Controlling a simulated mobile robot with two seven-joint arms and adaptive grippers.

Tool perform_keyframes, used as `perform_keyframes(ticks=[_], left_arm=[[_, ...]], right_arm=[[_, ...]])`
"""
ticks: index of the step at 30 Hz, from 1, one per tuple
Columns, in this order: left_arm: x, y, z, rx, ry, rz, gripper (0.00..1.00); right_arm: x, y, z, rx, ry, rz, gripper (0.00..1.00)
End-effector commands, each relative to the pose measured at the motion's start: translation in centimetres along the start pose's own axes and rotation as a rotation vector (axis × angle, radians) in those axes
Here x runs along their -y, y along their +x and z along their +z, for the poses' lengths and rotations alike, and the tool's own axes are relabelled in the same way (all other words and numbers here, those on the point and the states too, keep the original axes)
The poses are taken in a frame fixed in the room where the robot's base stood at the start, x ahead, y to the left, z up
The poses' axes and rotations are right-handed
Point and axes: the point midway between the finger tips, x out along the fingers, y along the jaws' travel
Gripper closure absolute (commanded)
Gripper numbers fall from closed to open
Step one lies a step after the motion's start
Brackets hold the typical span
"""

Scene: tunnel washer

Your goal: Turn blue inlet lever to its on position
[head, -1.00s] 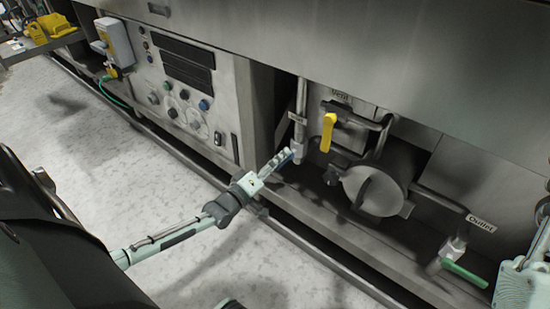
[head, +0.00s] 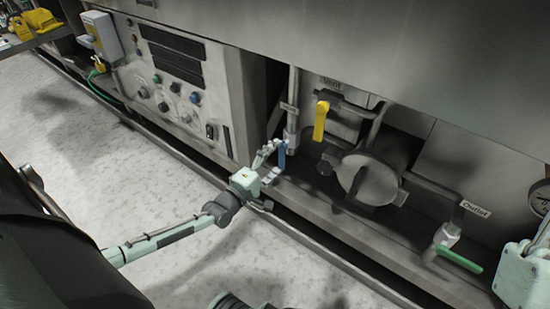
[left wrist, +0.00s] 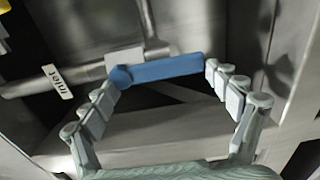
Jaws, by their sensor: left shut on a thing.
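The blue inlet lever (head: 282,155) hangs downward from its valve at the foot of a vertical pipe. In the left wrist view the lever (left wrist: 165,68) lies crosswise between the spread fingers, under a pipe and beside the tag reading Inlet (left wrist: 57,82). My left gripper (head: 267,166) is at the lever, its fingers apart with the lever's length between them. The fingertips in the left wrist view (left wrist: 163,75) are at the lever's two ends, the left one overlapping its pivot end. Exact contact is hard to see.
A yellow vent lever (head: 320,120) hangs to the right of the inlet pipe. A round cover (head: 368,180) and a green outlet lever (head: 460,259) lie further right. The control panel (head: 180,90) is to the left. The floor in front is clear.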

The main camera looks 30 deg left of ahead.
Motion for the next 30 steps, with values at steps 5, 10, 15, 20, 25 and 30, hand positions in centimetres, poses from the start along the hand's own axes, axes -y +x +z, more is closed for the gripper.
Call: perform_keyframes(ticks=[5, 10, 15, 20, 25, 30], left_arm=[[-0.2, 0.1, 0.0, -0.002, -0.014, 0.003, 0.64], [-0.2, 0.1, 0.0, -0.002, -0.016, 0.003, 0.64], [-0.1, 0.1, 0.0, -0.002, -0.012, 0.003, 0.0], [-0.1, 0.1, 0.0, -0.001, -0.01, 0.001, 0.0], [0.0, -0.4, 0.0, -0.001, -0.008, 0.0, 0.0], [0.1, -2.8, 0.0, -0.001, -0.008, -0.002, 0.0]], right_arm=[[0.0, 0.0, -0.1, -0.003, 0.0, 0.001, 1.0], [0.0, 0.0, -0.1, -0.001, 0.0, 0.001, 1.0], [0.0, -0.1, 0.0, 0.002, 0.001, 0.002, 1.0], [0.0, -0.1, 0.0, 0.003, 0.001, 0.002, 1.0], [0.0, -0.1, -0.1, 0.002, 0.004, 0.005, 1.0], [0.0, -0.1, -0.1, 0.003, 0.003, 0.003, 1.0]])
